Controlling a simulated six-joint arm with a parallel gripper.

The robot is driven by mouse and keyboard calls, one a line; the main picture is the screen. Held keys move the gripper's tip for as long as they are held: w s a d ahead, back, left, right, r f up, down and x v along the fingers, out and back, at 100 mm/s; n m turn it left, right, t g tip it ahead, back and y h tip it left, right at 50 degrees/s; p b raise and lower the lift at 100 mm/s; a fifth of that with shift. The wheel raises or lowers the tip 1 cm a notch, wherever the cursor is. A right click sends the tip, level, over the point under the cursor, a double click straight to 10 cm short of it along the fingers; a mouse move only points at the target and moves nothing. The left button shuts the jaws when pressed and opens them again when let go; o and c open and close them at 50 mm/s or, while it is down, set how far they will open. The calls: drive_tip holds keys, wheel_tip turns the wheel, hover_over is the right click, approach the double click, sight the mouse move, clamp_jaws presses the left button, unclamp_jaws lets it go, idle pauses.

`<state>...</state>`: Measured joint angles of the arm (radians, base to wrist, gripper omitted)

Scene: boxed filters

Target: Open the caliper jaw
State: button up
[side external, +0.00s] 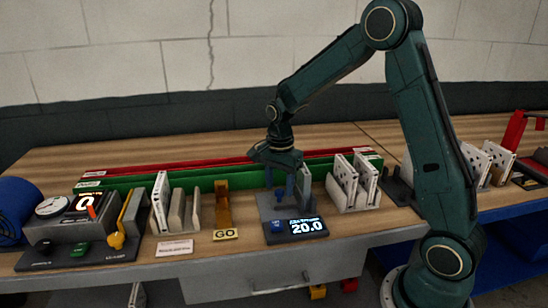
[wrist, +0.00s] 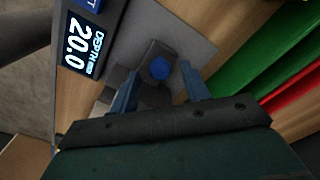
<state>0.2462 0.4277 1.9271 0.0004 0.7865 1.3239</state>
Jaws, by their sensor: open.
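The caliper is a grey device (side external: 270,210) on the bench, with a dark front panel, a blue button and a lit display (side external: 308,227) reading 20.0. In the wrist view the display (wrist: 83,45) reads "DEPTH" 20.0. A dark grey block with a round blue knob (wrist: 160,68) stands on the caliper's plate (wrist: 195,40); it looks like the caliper's moving jaw. My gripper (side external: 287,182) points down over the caliper. In the wrist view its blue fingers are apart, one on each side of the knob. I cannot tell whether they touch the block.
White panelled filters (side external: 345,182) stand right of the caliper. An orange-brown holder (side external: 223,210) with a GO label (side external: 226,234) stands left. Green (side external: 140,200) and red long bars lie behind. A dial gauge station (side external: 75,220) is at far left.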

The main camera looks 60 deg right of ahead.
sight(268, 207)
drive_tip(key=shift+f, duration=0.55)
clamp_jaws()
drive_tip(key=shift+w+a, duration=1.1)
unclamp_jaws()
drive_tip(key=shift+r, duration=0.1)
